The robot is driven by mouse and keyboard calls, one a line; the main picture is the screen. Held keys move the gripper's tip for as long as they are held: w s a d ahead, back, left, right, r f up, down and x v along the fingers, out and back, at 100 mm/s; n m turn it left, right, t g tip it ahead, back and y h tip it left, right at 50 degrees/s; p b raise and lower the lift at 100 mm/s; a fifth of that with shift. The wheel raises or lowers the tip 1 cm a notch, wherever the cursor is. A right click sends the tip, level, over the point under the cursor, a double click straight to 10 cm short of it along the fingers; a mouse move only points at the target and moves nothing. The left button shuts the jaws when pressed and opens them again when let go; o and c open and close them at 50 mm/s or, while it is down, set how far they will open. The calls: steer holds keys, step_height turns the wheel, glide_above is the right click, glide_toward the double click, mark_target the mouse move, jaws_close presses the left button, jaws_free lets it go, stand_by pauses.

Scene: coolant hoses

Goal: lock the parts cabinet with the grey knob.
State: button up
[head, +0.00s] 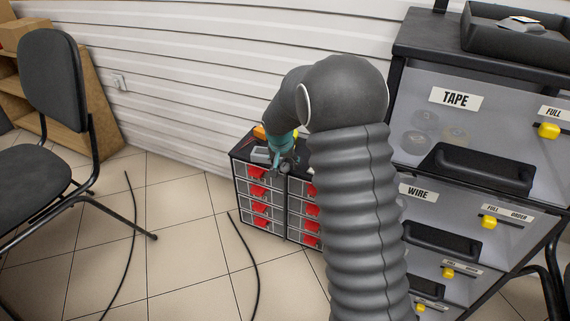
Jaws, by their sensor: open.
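The parts cabinet (285,217) looks to be the small dark-framed unit with clear drawers and red handles, on the floor against the wall. My gripper (279,169) is at the cabinet's top front edge, near the middle upright between the two drawer columns. It points down and is open, though its fingers are small and dark in this view. I cannot make out the grey knob for sure; my gripper covers the spot around the top of that upright. My arm hides much of the right drawer column. I cannot tell whether the gripper touches the cabinet.
A grey item and an orange item (260,132) lie on the cabinet top. A big drawer unit (400,48) labelled TAPE and WIRE, with yellow sliders, stands close on the right. A black chair (55,85) stands left. Black hoses (247,262) lie on the tiled floor.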

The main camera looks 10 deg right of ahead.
steer(key=shift+w+f, duration=0.15)
steer(key=shift+f, duration=0.2)
steer(key=c, duration=1.2)
steer(key=shift+o, duration=0.2)
